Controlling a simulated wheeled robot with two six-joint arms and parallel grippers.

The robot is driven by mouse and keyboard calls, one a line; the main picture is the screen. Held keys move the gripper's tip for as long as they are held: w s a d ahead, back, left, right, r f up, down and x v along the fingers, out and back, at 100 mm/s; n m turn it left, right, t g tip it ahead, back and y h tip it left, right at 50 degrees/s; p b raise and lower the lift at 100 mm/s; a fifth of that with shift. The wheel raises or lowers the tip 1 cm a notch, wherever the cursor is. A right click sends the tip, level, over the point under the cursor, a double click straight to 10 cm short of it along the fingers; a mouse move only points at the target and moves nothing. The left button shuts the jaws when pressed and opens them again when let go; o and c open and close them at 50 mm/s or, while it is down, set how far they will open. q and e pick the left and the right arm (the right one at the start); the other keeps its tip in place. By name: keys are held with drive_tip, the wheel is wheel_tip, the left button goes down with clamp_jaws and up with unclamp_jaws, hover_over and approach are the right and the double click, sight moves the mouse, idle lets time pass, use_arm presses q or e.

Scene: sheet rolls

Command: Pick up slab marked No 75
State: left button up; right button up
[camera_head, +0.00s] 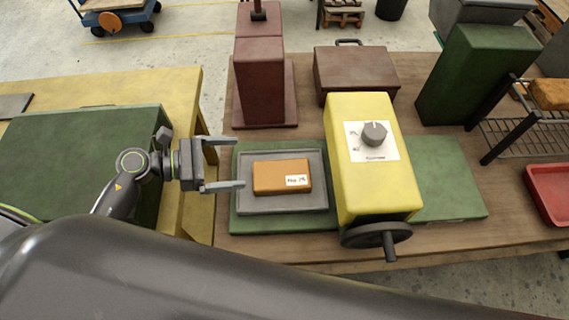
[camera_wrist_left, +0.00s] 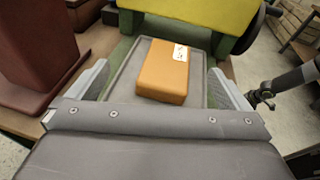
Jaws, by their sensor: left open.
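An orange-brown slab (camera_head: 281,177) with a white label lies flat on a grey tray (camera_head: 243,199); the label is too small to read surely. In the left wrist view the slab (camera_wrist_left: 162,72) lies ahead of and between the fingers. My left gripper (camera_head: 232,163) is open and empty, at the left edge of the tray, its fingers pointing right toward the slab without touching it. It also shows in the left wrist view (camera_wrist_left: 155,90).
A yellow machine (camera_head: 372,180) with a dial and a black handwheel (camera_head: 376,235) stands right of the tray on a green base (camera_head: 450,185). A dark red press (camera_head: 262,80) stands behind, with a dark red box (camera_head: 354,70) beside it. A red tray (camera_head: 548,190) and wire rack (camera_head: 515,135) are at right.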

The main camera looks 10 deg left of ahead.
sight(275, 174)
use_arm(q)
drive_tip(key=shift+s+a+f+m+g+y, duration=0.15)
drive_tip(key=shift+s+f+m+g, duration=0.05)
drive_tip(key=shift+f+m+g, duration=0.35)
drive_tip(key=shift+s+a+f+m+g+y, duration=0.15)
drive_tip(key=shift+f+m+g, duration=0.3)
drive_tip(key=shift+f+g, duration=0.15)
drive_tip(key=shift+f, duration=0.15)
drive_tip(key=p+x, duration=0.2)
drive_tip(key=x, duration=0.3)
drive_tip(key=shift+d+f+p, duration=0.1)
drive_tip(key=shift+d+p, duration=0.25)
drive_tip(key=shift+d, duration=0.05)
drive_tip(key=shift+d+f, duration=0.2)
drive_tip(key=shift+d, duration=0.15)
drive_tip(key=p+x, duration=0.2)
drive_tip(key=x, duration=0.1)
drive_tip(key=p+x, duration=0.1)
drive_tip(key=shift+w+d+r, duration=0.25)
drive_tip(key=shift+w, duration=0.1)
drive_tip(key=shift+w+d+f, duration=0.1)
drive_tip(key=shift+d+f, duration=0.2)
drive_tip(key=shift+d, duration=0.1)
drive_tip(key=c, duration=1.3)
use_arm(e)
drive_tip(key=r, duration=0.5)
drive_tip(key=shift+w+r, duration=0.35)
drive_tip(key=shift+r, duration=0.05)
use_arm(q)
drive_tip(key=shift+r, duration=0.1)
